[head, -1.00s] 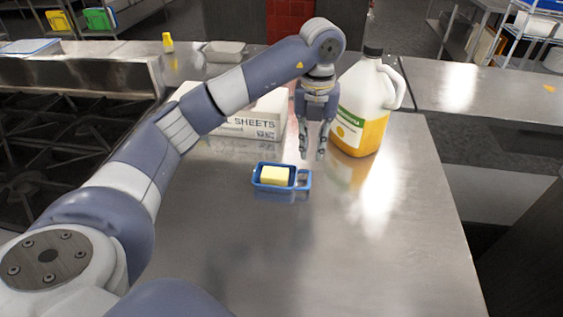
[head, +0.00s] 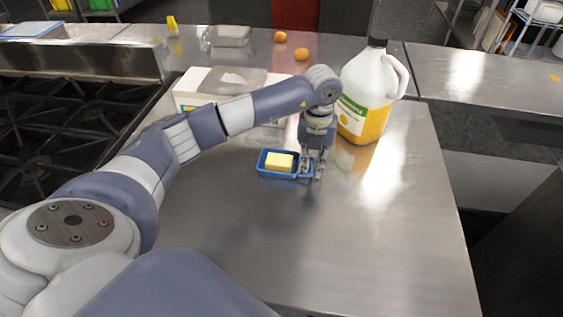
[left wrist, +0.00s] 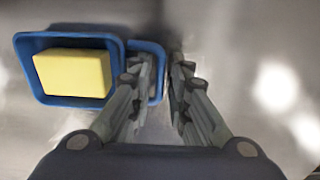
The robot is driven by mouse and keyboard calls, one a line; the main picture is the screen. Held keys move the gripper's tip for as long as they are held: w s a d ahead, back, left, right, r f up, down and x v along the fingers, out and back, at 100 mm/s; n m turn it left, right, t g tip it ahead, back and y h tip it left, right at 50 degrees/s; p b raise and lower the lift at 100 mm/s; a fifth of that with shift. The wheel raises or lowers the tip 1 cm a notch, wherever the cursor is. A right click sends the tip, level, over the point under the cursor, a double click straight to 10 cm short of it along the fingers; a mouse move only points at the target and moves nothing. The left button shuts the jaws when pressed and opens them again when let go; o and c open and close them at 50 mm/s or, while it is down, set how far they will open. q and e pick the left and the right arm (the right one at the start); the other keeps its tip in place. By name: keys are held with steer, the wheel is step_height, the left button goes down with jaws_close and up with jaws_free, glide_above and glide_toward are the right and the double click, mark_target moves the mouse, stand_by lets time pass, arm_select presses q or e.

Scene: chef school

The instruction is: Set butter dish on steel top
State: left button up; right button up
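The butter dish (head: 267,172) is a small blue tray with a loop handle on its right side, resting flat on the steel top (head: 300,235). A yellow block of butter (head: 279,161) sits in it. My left gripper (head: 312,177) points down at the handle. In the left wrist view, the dish (left wrist: 28,75) with the butter (left wrist: 75,74) is at the left. My left gripper (left wrist: 165,65) has one finger over the handle's loop and the other just outside its outer bar, with a narrow gap between them. My right gripper is out of view.
A large jug (head: 364,95) with orange liquid stands just behind and right of my gripper. A white box (head: 195,88) stands behind the dish. A black stove (head: 60,125) is at the left. The steel top's front and right are clear.

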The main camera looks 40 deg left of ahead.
arm_select(q)
jaws_close()
steer(key=shift+r, duration=0.2)
